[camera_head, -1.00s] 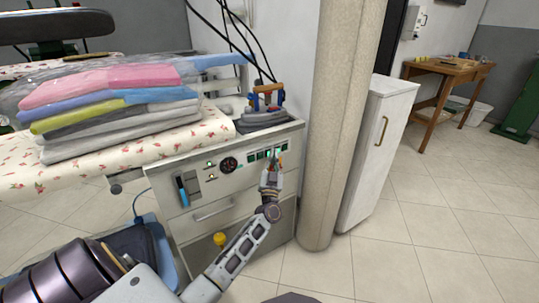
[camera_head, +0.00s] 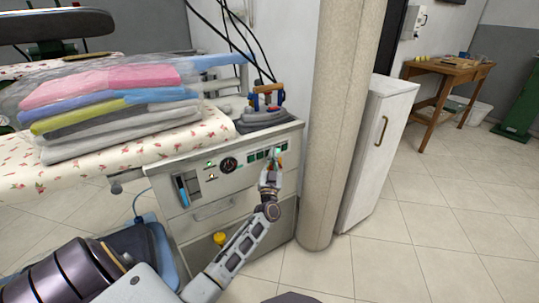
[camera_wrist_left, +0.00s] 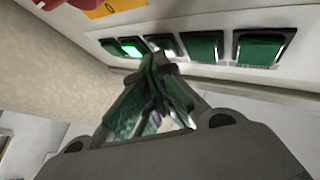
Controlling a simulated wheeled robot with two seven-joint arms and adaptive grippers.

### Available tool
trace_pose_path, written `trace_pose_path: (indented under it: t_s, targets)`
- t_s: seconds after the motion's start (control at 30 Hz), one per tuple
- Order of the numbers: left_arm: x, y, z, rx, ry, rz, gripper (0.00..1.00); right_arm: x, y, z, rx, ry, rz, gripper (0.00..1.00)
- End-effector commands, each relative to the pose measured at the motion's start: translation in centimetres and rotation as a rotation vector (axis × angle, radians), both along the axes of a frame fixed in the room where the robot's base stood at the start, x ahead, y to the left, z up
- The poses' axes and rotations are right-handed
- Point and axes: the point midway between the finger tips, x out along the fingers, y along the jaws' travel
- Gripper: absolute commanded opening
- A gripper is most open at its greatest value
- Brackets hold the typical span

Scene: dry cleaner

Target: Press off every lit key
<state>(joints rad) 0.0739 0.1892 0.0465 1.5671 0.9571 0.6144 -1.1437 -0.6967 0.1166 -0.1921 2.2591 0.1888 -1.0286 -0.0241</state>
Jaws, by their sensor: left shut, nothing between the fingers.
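A row of several green keys (camera_head: 254,156) sits on the front panel of the white ironing cabinet (camera_head: 228,185). Two more keys, one in the middle (camera_wrist_left: 203,46) and one at the right (camera_wrist_left: 263,47), look dark green. My left gripper (camera_head: 274,163) is shut and empty, its tips (camera_wrist_left: 154,62) close to the keys; contact cannot be told. My right gripper is not in view.
An iron (camera_head: 264,104) stands on the cabinet top. Wrapped folded clothes (camera_head: 110,100) lie on the flowered board (camera_head: 200,138) at left. A round pillar (camera_head: 338,130) stands close on the right, with a white locker (camera_head: 378,150) behind it.

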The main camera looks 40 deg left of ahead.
Motion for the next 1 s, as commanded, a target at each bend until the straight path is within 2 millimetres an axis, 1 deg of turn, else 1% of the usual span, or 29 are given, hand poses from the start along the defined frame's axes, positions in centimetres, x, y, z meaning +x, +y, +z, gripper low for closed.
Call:
trace_pose_path:
  t_s: [0.17,0.57,1.0]
  targets:
    - [-0.1,-0.1,0.0,-0.001,0.000,0.001,0.00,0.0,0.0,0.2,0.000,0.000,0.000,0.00]
    - [-0.6,-1.3,0.0,-0.001,0.001,0.000,0.00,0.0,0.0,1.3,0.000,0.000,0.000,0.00]
    - [-0.7,-1.5,-0.1,-0.001,0.001,0.000,0.00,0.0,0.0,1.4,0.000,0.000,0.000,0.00]
